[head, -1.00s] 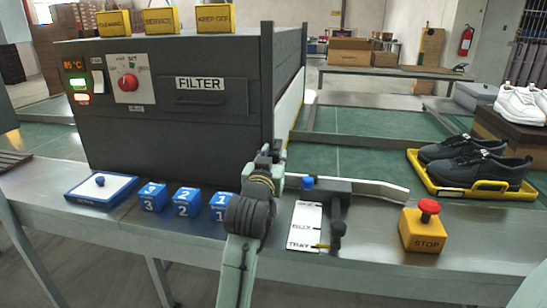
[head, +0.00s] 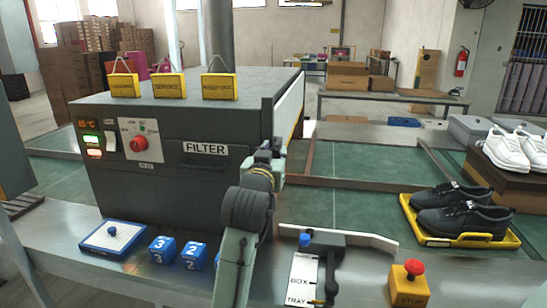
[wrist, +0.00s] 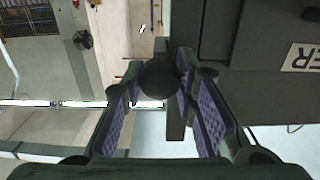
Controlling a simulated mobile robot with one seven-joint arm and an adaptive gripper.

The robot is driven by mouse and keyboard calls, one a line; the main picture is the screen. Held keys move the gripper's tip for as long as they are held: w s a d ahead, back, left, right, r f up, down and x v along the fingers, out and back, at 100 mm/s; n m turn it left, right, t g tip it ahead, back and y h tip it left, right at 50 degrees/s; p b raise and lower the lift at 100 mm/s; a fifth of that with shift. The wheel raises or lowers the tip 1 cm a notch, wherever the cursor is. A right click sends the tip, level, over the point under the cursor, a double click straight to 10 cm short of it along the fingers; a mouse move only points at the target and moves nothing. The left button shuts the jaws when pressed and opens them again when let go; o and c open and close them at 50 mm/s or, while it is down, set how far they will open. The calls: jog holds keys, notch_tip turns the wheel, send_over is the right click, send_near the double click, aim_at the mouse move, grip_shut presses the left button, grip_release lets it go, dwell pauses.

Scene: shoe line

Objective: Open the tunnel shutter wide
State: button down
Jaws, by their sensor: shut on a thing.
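The tunnel is a dark grey box (head: 160,185) with a FILTER drawer on its front, at left of centre in the head view. Its right end, the shutter side, is seen edge-on and partly hidden by my arm. My gripper (head: 270,152) is raised beside the front right corner post, about level with the FILTER label. In the wrist view my gripper (wrist: 160,90) has its purple-padded fingers around a dark round knob (wrist: 160,79), shut on it. The tunnel's dark side stands close at right there. How far the shutter is open cannot be told.
A white guide rail (head: 355,239), a red stop button (head: 409,284) and a yellow tray (head: 512,239) with black shoes are to the right. Blue numbered blocks (head: 162,250) and a blue-edged pad (head: 114,239) lie in front of the tunnel.

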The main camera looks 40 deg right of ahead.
jog(key=shift+r, duration=0.15)
jog(key=c, duration=1.3)
grip_release()
jog(key=v, duration=1.2)
